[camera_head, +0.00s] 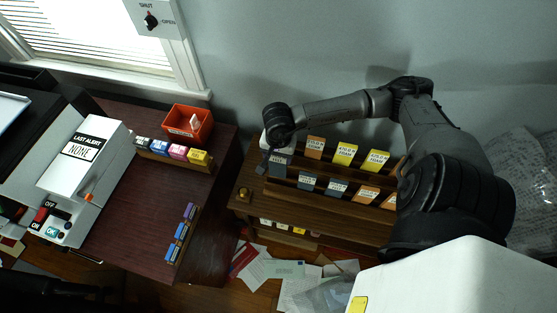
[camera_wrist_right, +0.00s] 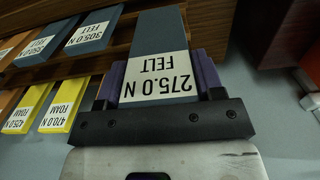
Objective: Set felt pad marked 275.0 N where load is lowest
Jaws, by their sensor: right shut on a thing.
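The blue-grey felt pad marked 275.0 N (camera_wrist_right: 158,30) is between the purple fingers of my right gripper (camera_wrist_right: 160,72) in the right wrist view, its white label facing the camera. My right gripper is shut on it. In the head view my right gripper (camera_head: 268,156) is at the left end of the wooden pad rack (camera_head: 300,206), partly hidden by my arm. I cannot tell whether the pad is clear of its slot. A blue-grey pad marked 305.0 N (camera_wrist_right: 95,30) stands beside it. My left gripper is out of view.
Yellow foam pads (camera_head: 345,153) and orange pads (camera_head: 315,146) stand in the rack. A white machine labelled LAST ALERT NONE (camera_head: 82,150) stands on the dark desk (camera_head: 150,220) at left. An orange bin (camera_head: 187,125) and small coloured blocks (camera_head: 178,152) are there. Papers (camera_head: 280,268) litter the floor.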

